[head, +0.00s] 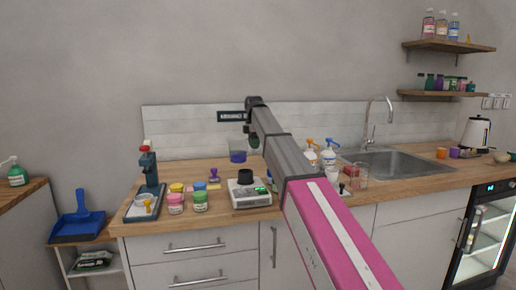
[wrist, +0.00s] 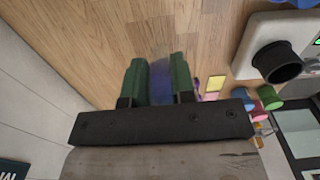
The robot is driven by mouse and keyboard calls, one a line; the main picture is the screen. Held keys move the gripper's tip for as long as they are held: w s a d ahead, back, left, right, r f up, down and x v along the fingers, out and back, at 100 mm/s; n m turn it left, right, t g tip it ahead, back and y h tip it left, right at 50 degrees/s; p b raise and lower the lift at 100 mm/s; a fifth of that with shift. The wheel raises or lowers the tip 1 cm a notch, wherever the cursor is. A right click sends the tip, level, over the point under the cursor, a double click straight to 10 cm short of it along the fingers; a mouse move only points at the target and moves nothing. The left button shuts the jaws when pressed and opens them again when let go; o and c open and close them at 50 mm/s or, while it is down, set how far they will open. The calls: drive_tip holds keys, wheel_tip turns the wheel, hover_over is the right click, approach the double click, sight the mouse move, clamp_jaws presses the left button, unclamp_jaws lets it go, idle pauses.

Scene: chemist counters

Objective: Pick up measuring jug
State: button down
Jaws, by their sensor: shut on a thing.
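The measuring jug (head: 238,156), a see-through vessel with a blue-violet tint, is at the back of the wooden counter, near the tiled backsplash. In the wrist view the jug (wrist: 160,82) shows as a blurred blue-violet shape between the two green fingers. My gripper (head: 253,140) reaches down beside it at the end of my arm. In the wrist view my gripper (wrist: 160,78) is shut on the jug, one finger on each side. My gripper's body hides much of the jug there, and I cannot tell whether its base touches the counter.
A white scale (head: 249,192) with a black top stands in front of the jug. Several coloured jars (head: 200,201) and a purple stamp-like object (head: 214,176) are left of it. Spray bottles (head: 328,154), a clear beaker (head: 361,178) and a sink (head: 400,163) are to the right.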

sight(241, 146)
drive_tip(key=shift+s+a+r, duration=1.2)
drive_tip(key=shift+s+a, duration=0.15)
drive_tip(key=shift+s, duration=0.1)
drive_tip(key=shift+s+a+r, duration=1.15)
drive_tip(key=shift+s+a, duration=0.15)
drive_tip(key=shift+s, duration=0.15)
